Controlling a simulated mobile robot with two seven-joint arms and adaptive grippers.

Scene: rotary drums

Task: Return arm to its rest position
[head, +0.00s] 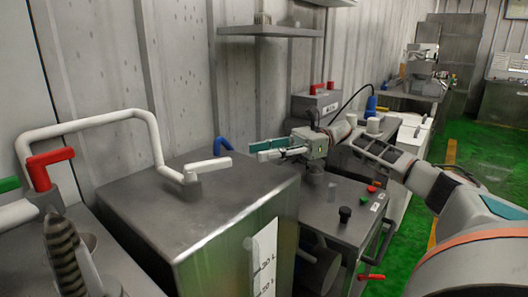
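My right arm (385,155) reaches in from the right edge, stretched over the control cabinet (335,205) at the centre. My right gripper (265,150) points left, just behind the far right corner of the large metal tank (215,215). Its two fingers look apart, with the teal inner pad of the far one showing. Nothing shows between them. I cannot tell from this view whether the gripper touches the tank's edge. My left arm and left gripper are not in view.
A white pipe (95,119) and a white-handled valve (205,167) rise from the tank. A red-handled valve (45,165) stands at left. The cabinet top has a black knob (345,214) and coloured buttons. A wall shelf (270,31) hangs behind. Green floor (485,150) is clear at right.

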